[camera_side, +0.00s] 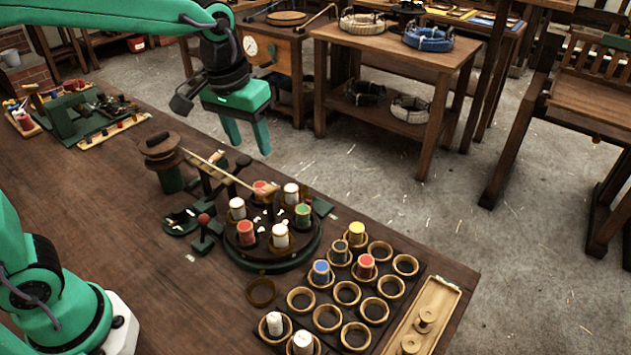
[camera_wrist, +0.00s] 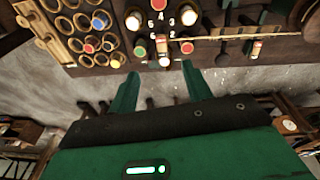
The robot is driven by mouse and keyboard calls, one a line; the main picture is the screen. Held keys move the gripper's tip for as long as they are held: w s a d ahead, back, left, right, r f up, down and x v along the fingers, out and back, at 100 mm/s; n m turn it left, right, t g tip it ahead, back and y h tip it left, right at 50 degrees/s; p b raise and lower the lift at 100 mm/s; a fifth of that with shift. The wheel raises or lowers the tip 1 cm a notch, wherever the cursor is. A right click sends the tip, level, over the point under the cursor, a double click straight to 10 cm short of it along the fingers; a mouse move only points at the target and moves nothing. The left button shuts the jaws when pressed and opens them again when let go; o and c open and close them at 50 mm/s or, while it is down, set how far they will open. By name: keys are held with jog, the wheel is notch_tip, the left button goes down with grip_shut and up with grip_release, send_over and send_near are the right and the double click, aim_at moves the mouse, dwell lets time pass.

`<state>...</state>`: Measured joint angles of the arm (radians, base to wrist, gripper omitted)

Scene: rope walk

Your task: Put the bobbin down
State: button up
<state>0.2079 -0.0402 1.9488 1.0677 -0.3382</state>
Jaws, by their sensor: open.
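My gripper (camera_side: 250,150) is open and empty in the side view, raised above the table's back edge behind the round stand. Its two green fingers also show apart in the wrist view (camera_wrist: 160,70), with nothing between them. Several bobbins stand upright on the dark round stand (camera_side: 275,268), among them a green-topped one (camera_side: 303,215), a red-topped one (camera_side: 246,232) and a white one (camera_side: 280,235). Which bobbin the task means cannot be told. The wrist view shows white (camera_wrist: 133,20) and green (camera_wrist: 140,52) bobbin tops and numbers on the stand.
A dark ring board (camera_side: 324,297) at front right holds a blue-topped bobbin (camera_side: 321,271) and several others; many rings are empty. A wooden tray (camera_side: 455,290) with two spools lies beside it. A rod (camera_side: 215,170) reaches over the stand.

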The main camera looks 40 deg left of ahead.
jog(key=s+a+t, duration=0.2)
jog(key=s+a, duration=0.2)
jog(key=s, duration=0.3)
jog(key=s+a+m+t, duration=0.1)
jog(key=s+a, duration=0.2)
jog(key=s, duration=0.4)
jog(key=shift+s+a+t, duration=0.35)
jog(key=shift+a+t, duration=0.05)
jog(key=shift+r, duration=0.2)
jog(key=shift+r, duration=2.45)
jog(key=shift+f, duration=0.1)
notch_tip(320, 180, down, 5)
jog(key=shift+r, duration=0.1)
